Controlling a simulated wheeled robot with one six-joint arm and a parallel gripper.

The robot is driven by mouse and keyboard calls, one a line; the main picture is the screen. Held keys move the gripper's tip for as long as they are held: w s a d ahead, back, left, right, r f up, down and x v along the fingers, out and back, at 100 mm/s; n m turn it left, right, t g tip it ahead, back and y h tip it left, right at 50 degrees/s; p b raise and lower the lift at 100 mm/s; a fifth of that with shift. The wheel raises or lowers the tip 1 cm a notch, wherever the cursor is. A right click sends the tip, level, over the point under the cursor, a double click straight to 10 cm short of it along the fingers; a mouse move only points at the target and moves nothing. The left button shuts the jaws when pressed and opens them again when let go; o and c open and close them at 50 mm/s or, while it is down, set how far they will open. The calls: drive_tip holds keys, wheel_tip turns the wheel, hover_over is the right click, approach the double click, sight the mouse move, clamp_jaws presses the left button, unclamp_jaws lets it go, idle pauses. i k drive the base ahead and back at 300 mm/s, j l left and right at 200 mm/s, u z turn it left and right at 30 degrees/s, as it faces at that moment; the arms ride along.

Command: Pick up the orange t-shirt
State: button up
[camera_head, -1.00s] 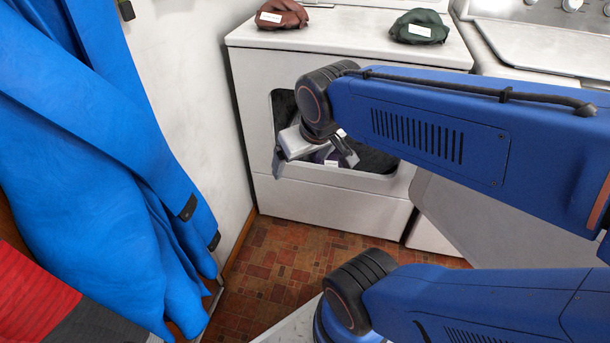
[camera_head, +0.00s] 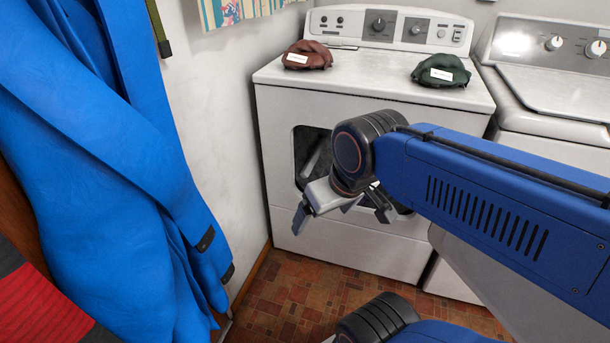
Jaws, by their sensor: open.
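I see no clearly orange t-shirt in this view. A folded brown-red cloth (camera_head: 307,56) with a white label lies on top of the dryer (camera_head: 285,78), toward its left side. A folded dark green cloth (camera_head: 441,70) with a white label lies on the dryer's right side. My gripper (camera_head: 342,213) is open in front of the dryer's door opening (camera_head: 313,150), below and apart from both cloths. No cloth shows between its fingers. My arm and gripper hide much of the opening and what may lie inside it.
A white washer (camera_head: 560,85) stands right of the dryer. A large blue garment (camera_head: 110,170) hangs at the left wall, with a red and black cloth (camera_head: 40,310) at the lower left. Some tiled floor (camera_head: 290,300) is clear before the dryer.

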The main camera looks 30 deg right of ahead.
sight(310, 55)
drive_tip(key=i+z, duration=0.6)
drive_tip(key=z, duration=0.15)
drive_tip(key=i+z, duration=0.4)
drive_tip(key=k+j, duration=0.05)
drive_tip(key=k, duration=0.05)
